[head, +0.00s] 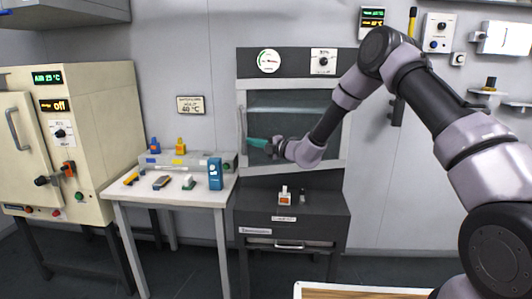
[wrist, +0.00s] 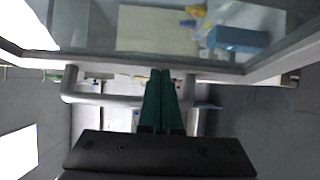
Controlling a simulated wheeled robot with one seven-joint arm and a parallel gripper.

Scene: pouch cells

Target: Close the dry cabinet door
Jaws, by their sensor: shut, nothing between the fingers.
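The dry cabinet (head: 288,62) stands against the back wall, with a dark glass door in a pale frame (head: 300,168). The door looks near its front opening; I cannot tell whether a small gap is left. A vertical bar handle (head: 242,125) is at the door's left edge. My gripper (head: 248,142), with green fingers, reaches from the right across the glass to near the handle. In the wrist view the fingers (wrist: 160,72) are together and empty, tips close to the door frame (wrist: 120,66). They overlap the handle (wrist: 100,99) in that view, hiding part of it; contact is unclear.
A white table (head: 170,195) with a blue box (head: 215,173) and small items stands left of the cabinet. A cream oven (head: 95,120) is farther left. A dark drawer unit (head: 290,215) is below the door. A wooden-topped surface (head: 350,293) is in front.

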